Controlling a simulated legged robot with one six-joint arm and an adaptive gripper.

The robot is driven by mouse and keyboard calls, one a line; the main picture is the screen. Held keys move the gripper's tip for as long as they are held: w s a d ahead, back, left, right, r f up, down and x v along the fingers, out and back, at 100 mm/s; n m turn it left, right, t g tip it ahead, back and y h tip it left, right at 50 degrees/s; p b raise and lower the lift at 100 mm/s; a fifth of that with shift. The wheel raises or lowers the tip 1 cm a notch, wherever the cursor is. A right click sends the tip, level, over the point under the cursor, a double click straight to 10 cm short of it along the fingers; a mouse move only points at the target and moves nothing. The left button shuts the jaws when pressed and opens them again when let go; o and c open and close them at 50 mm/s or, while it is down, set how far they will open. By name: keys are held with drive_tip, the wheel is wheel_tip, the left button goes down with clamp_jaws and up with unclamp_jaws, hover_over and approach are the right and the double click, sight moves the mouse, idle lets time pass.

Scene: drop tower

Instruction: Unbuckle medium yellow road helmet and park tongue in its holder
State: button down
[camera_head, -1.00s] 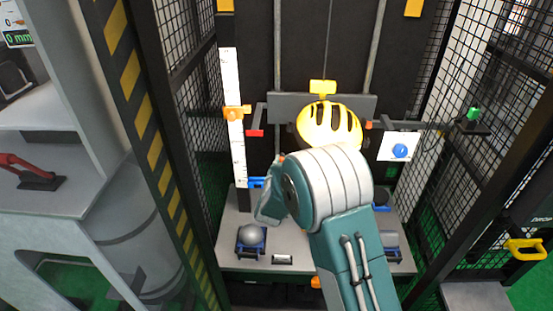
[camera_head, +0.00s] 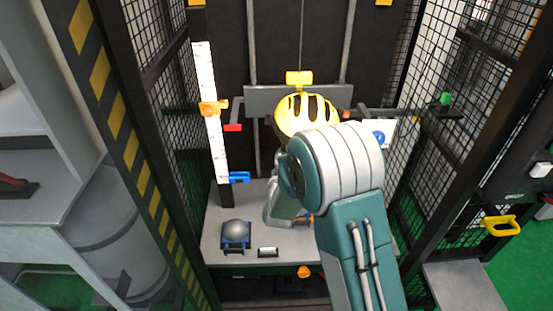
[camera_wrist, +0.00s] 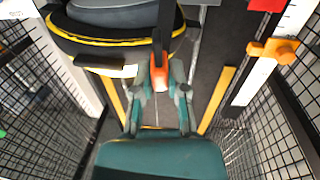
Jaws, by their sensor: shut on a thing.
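The yellow road helmet (camera_head: 305,112) with dark vents sits upright in front of the grey crossbar, and my arm covers its lower right part. In the wrist view, the helmet's underside (camera_wrist: 115,38) shows a dark rim with a yellow edge. A black strap (camera_wrist: 161,40) runs from it to an orange buckle piece (camera_wrist: 158,74). My gripper (camera_wrist: 162,86) is shut on this orange piece, just below the helmet. The head view hides my fingertips behind the arm. I cannot tell whether tongue and buckle are joined, nor which part is the tongue's holder.
A white scale (camera_head: 211,140) with an orange slider (camera_head: 213,107) and a blue slider (camera_head: 239,178) stands left. Mesh cage walls (camera_head: 415,150) close in both sides. A yellow handle (camera_head: 501,226) is at right.

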drive_tip(key=shift+w+d+r, duration=0.8)
drive_tip(key=shift+d+r, duration=0.35)
drive_tip(key=shift+d, duration=10)
drive_tip(key=shift+w+d+r, duration=1.85)
drive_tip(key=shift+w+r, duration=1.8)
drive_tip(key=shift+w, duration=1.15)
drive_tip(key=shift+w+a+r, duration=0.15)
drive_tip(key=shift+w+a, duration=1.05)
drive_tip(key=shift+a, duration=0.1)
drive_tip(key=shift+w+a+r, duration=0.15)
drive_tip(key=shift+w+a, duration=1)
drive_tip(key=shift+a, duration=0.1)
drive_tip(key=shift+s+d+f, duration=0.1)
drive_tip(key=shift+s+f, duration=0.15)
drive_tip(key=shift+f, duration=0.6)
drive_tip(key=shift+s+d+f, duration=0.15)
drive_tip(key=shift+d+f, duration=0.05)
drive_tip(key=shift+f, duration=0.6)
drive_tip(key=shift+s+d+f, duration=0.15)
drive_tip(key=shift+f, duration=0.65)
